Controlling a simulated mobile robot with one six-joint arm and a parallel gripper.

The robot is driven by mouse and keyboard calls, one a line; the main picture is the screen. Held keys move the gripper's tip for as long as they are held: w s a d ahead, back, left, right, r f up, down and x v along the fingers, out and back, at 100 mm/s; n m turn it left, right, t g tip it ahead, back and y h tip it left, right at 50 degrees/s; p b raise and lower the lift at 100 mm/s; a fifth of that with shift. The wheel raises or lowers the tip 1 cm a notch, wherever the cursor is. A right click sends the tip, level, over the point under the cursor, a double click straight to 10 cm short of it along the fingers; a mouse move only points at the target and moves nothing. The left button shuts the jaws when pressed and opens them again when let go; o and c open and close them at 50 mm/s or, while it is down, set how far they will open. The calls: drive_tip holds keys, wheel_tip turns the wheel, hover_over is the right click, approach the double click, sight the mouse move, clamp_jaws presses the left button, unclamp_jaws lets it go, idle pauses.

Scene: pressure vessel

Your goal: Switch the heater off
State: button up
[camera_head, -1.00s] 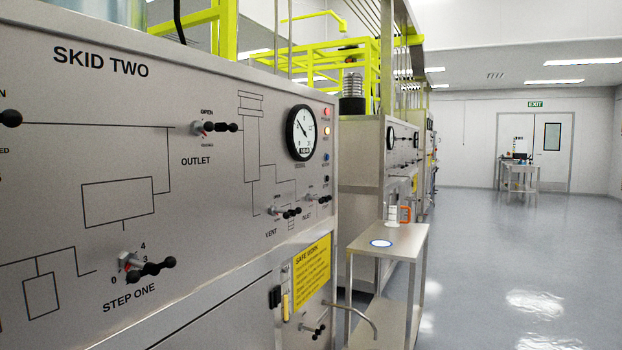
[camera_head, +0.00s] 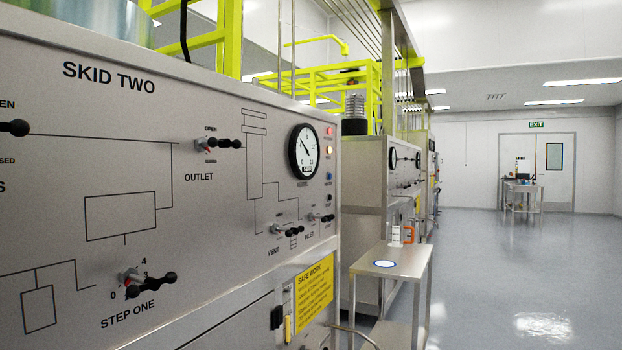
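The SKID TWO panel (camera_head: 108,190) fills the left of the head view. A STEP ONE selector (camera_head: 148,283) with a black handle and positions 0 to 4 is at lower left. My gripper is not in view.
OUTLET (camera_head: 220,143), VENT (camera_head: 287,230) and INLET (camera_head: 320,217) handles stick out from the panel. A metal trolley (camera_head: 407,262) stands beyond the panel's right end. The floor (camera_head: 520,270) on the right is open towards a table and double doors.

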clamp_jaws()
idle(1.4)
